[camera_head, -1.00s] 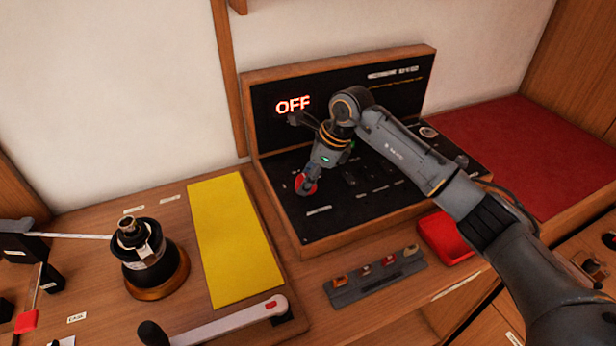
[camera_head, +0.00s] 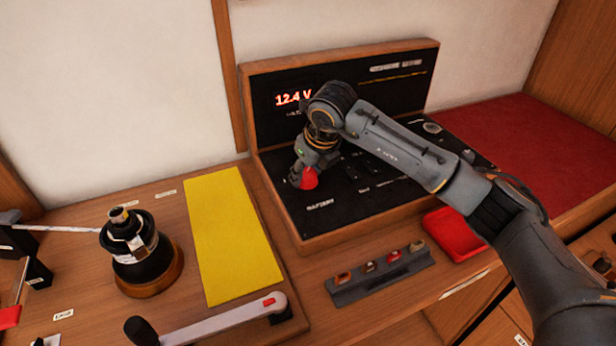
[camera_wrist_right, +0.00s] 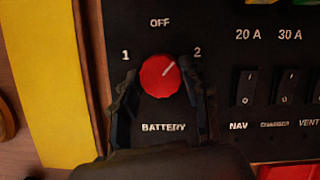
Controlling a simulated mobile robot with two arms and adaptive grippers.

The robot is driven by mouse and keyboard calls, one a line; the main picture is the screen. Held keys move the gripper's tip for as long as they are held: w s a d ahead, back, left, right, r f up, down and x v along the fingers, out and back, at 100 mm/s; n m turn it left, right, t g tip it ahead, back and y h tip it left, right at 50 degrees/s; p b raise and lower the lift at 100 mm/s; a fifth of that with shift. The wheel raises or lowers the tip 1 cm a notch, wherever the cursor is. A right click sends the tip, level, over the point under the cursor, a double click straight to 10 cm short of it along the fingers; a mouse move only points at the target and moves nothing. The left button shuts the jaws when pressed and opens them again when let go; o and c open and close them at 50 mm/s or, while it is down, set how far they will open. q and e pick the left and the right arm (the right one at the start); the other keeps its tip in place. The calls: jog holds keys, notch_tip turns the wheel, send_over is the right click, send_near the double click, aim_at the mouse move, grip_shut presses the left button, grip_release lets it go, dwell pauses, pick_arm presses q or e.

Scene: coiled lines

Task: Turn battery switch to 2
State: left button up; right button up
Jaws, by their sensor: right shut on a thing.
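The red battery switch knob (camera_wrist_right: 160,76) sits on the black panel between labels 1 and 2, with OFF above and BATTERY below. Its pale pointer line slants up and right, toward the 2. The knob also shows in the head view (camera_head: 309,178). My right gripper (camera_head: 304,174) reaches down to the panel and is shut on the knob, with one dark finger on each side of it in the wrist view. The lit display (camera_head: 292,98) on the upright panel reads 12.4 V, partly beside my arm. My left gripper is not in view.
Rocker switches (camera_wrist_right: 248,87) stand to the right of the knob. A yellow sheet (camera_head: 230,236), a black winch (camera_head: 130,245) and a winch handle (camera_head: 225,318) lie to the left. A rack of small pieces (camera_head: 380,276) and a red tray (camera_head: 455,235) are in front.

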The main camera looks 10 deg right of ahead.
jog(key=shift+a+m+h+b, duration=0.1)
jog(key=shift+m+h+b, duration=0.7)
jog(key=shift+m, duration=0.8)
jog(key=shift+r, duration=0.1)
jog(key=o, duration=1.1)
jog(key=shift+o, duration=0.2)
jog(key=v, duration=1.2)
